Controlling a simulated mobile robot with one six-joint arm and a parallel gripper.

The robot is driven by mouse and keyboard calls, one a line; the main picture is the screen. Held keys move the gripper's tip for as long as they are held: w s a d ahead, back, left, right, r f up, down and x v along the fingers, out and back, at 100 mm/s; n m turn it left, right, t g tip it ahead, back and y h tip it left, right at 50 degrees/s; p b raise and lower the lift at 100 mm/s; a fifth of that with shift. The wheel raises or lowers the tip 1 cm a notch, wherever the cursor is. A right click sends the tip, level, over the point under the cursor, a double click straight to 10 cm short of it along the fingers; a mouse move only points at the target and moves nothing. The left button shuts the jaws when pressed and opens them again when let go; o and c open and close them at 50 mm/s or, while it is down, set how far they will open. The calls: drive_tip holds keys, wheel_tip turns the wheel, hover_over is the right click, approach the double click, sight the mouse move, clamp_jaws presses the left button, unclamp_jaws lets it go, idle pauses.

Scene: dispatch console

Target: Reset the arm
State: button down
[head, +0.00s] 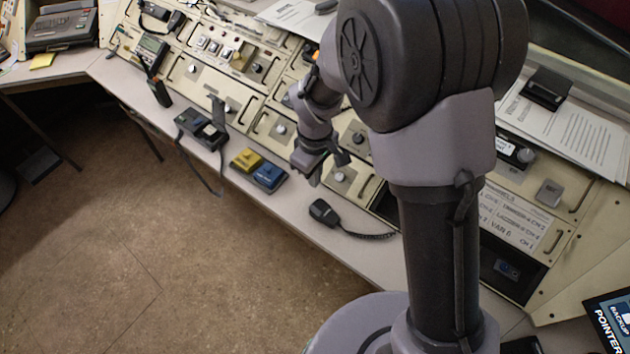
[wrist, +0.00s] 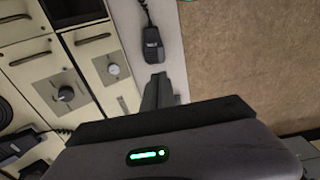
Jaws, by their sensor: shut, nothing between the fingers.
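My arm rises in the right half of the head view, and its wrist hangs over the front edge of the console (head: 262,122). My gripper (head: 316,180) points down above the desk ledge, to the right of a blue box and above-left of a black hand microphone. It is shut and empty. In the wrist view my gripper's dark fingers (wrist: 158,92) are together near the middle, close in the picture to the hand microphone (wrist: 152,48). My arm hides part of the console's middle.
On the ledge lie a yellow box (head: 246,159), a blue box (head: 270,176), the hand microphone (head: 323,212) with its coiled cord, a dark strapped device (head: 203,130) and a handheld radio (head: 160,92). Papers (head: 570,130) lie at right. The brown floor (head: 110,220) in front is clear.

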idle(0.4)
drive_tip(key=s+d+r+m+t+b, duration=0.1)
drive_tip(key=s+d+r+m, duration=0.1)
drive_tip(key=r, duration=0.3)
drive_tip(key=s+d+r+m+t+y, duration=0.1)
drive_tip(key=s+d+r+m, duration=0.1)
drive_tip(key=r+m, duration=0.15)
drive_tip(key=s+d+r+m+t+b, duration=0.1)
drive_tip(key=s+d+r, duration=0.1)
drive_tip(key=r, duration=0.4)
drive_tip(key=s+d+r+m+t, duration=0.1)
drive_tip(key=s+r+m, duration=0.1)
drive_tip(key=s+m, duration=0.2)
drive_tip(key=s+d+r+m+t+y, duration=0.1)
drive_tip(key=s+d+r+m, duration=0.1)
drive_tip(key=s, duration=0.6)
drive_tip(key=shift+s+d+r+m+t+b, duration=0.15)
drive_tip(key=shift+s+r+m+t+b, duration=0.2)
drive_tip(key=shift+r+m, duration=0.65)
drive_tip(key=shift+w+f, duration=0.1)
drive_tip(key=shift+f, duration=0.05)
idle(1.0)
